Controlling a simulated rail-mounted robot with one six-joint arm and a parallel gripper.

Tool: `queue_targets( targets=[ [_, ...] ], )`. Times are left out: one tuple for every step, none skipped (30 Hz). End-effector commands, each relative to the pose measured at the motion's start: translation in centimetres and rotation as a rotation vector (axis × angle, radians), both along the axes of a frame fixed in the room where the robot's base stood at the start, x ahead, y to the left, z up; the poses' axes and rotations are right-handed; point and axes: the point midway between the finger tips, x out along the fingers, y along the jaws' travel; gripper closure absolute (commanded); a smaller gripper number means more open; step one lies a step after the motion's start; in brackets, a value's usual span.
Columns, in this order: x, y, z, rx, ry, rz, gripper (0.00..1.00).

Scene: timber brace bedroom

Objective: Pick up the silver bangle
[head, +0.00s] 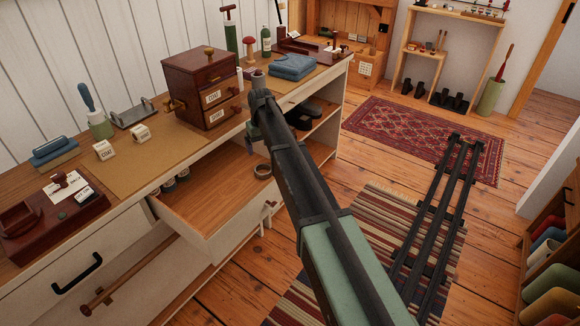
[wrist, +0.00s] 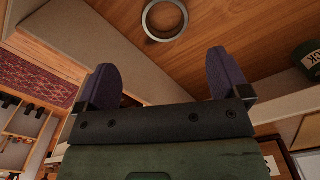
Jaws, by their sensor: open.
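The silver bangle (wrist: 165,18) lies flat on the wooden floor of an open drawer (head: 205,198). In the head view the bangle (head: 263,171) is near the drawer's right end, just left of my arm. My gripper (wrist: 164,78) is open and empty, its two purple fingers spread wide. In the wrist view the bangle is beyond the fingertips, roughly between them sideways, and not touched. In the head view my gripper is mostly hidden behind my dark arm, above the drawer's far right part.
Small dark-green tins (head: 168,184) stand at the drawer's left end; one tin (wrist: 308,58) shows in the wrist view. The drawer's pale walls surround the bangle. A red-brown box (head: 203,88) and folded blue cloth (head: 292,67) sit on the counter above.

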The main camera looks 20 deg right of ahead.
Motion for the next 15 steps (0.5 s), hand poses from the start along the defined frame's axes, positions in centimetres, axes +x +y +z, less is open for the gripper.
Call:
queue_targets(
  targets=[
    [0.0,0.0,-0.7,0.0,0.0,-0.001,0.06],
    [0.0,0.0,-1.2,0.0,0.0,-0.001,0.06],
    [0.0,0.0,-2.0,0.0,0.0,-0.001,0.06],
    [0.0,0.0,-2.7,0.0,0.0,-0.001,0.06],
    [0.0,0.0,-3.5,0.0,0.0,-0.001,0.06],
    [0.0,0.0,-4.4,0.0,0.0,-0.001,0.06],
    [0.0,0.0,-5.0,0.0,0.0,-0.001,0.06],
    [0.0,0.0,-5.5,0.0,0.0,-0.001,0.06],
    [0.0,0.0,-5.9,0.0,0.0,-0.001,0.06],
    [0.0,0.0,-6.0,0.0,0.0,-0.001,0.06],
    [0.0,0.0,-6.0,0.0,0.0,-0.001,0.06],
    [0.0,0.0,-5.9,0.0,0.0,-0.001,0.06],
    [0.0,0.0,-5.8,0.0,0.0,-0.001,0.06],
    [0.0,0.0,-5.8,0.0,0.0,-0.001,0.06],
    [0.0,0.0,-6.1,0.0,0.0,-0.001,0.06]
  ],
)
